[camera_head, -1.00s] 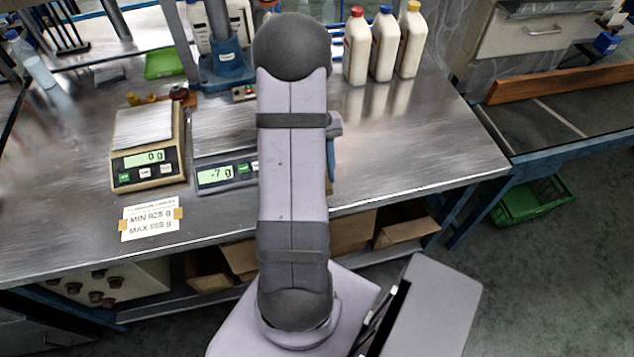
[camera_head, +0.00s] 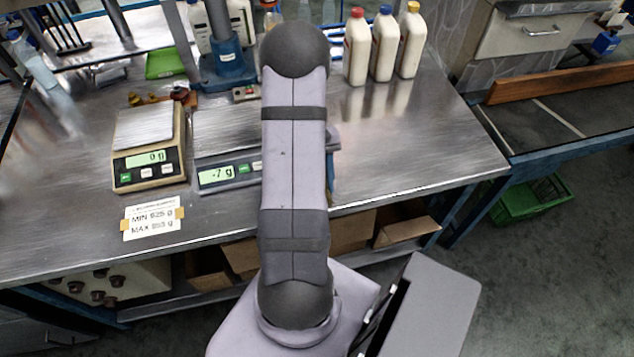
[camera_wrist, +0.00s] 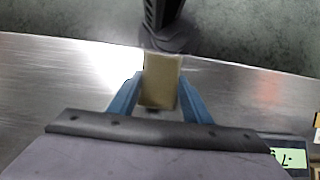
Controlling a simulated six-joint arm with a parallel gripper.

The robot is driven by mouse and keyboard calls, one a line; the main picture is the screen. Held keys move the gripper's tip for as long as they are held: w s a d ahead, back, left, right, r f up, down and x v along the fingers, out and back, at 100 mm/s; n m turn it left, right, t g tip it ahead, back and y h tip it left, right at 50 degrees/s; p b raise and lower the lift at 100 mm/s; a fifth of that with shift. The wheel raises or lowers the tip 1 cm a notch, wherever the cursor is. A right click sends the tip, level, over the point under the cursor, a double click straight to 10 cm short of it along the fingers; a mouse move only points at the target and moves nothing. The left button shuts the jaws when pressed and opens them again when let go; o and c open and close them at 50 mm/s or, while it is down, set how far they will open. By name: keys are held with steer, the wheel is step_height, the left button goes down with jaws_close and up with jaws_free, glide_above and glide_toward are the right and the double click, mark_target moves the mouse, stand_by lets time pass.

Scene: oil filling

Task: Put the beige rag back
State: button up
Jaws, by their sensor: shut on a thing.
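The beige rag (camera_wrist: 162,88) shows in the wrist view as a small folded yellowish-beige block. My gripper (camera_wrist: 161,80) is shut on it, with one blue finger on each side. The rag is over or near the steel bench top; I cannot tell whether it touches the bench. In the head view my arm hides the gripper and most or all of the rag.
A beige scale (camera_head: 148,165) reads 0 g and a grey scale (camera_head: 228,172) reads -7 g. Capped bottles (camera_head: 384,50) stand at the back. A blue press stand (camera_head: 226,68) is left of my arm. The steel bench (camera_head: 430,150) is clear at right.

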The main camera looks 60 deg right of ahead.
steer(key=shift+f, duration=0.15)
steer(key=o, duration=0.9)
steer(key=b+v, duration=0.2)
steer(key=v, duration=1)
steer(key=shift+r, duration=0.2)
